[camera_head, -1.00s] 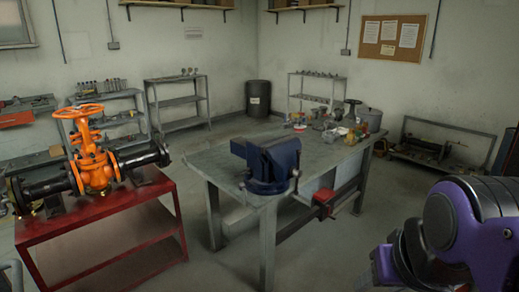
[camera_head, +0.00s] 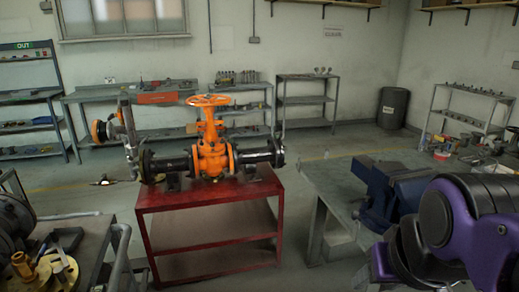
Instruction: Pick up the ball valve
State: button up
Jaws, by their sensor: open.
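An orange valve (camera_head: 212,155) with a round handwheel on top is fitted in a dark pipe run (camera_head: 255,151). It stands upright on a red metal stand (camera_head: 210,240) left of centre. I cannot make out a ball valve for certain in this view. Brass and metal parts (camera_head: 45,272) lie on a cart at the lower left, cut off by the frame, and their kind is unclear. My purple and black arm shows at the lower right, but the fingers of my gripper are out of view.
A workbench (camera_head: 345,185) with a blue vise (camera_head: 385,190) and small items stands at the right. Shelves (camera_head: 306,100) and a dark barrel (camera_head: 393,107) line the back wall. Grey floor shows between the cart, stand and bench.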

aim_at(22, 264)
jog(key=i+u, duration=0.8)
jog(key=u, duration=0.2)
jog(key=i+u, duration=0.2)
jog(key=u, duration=0.15)
jog(key=i+u, duration=0.15)
jog(key=u, duration=0.2)
jog(key=i+l+u, duration=0.15)
jog(key=u, duration=0.25)
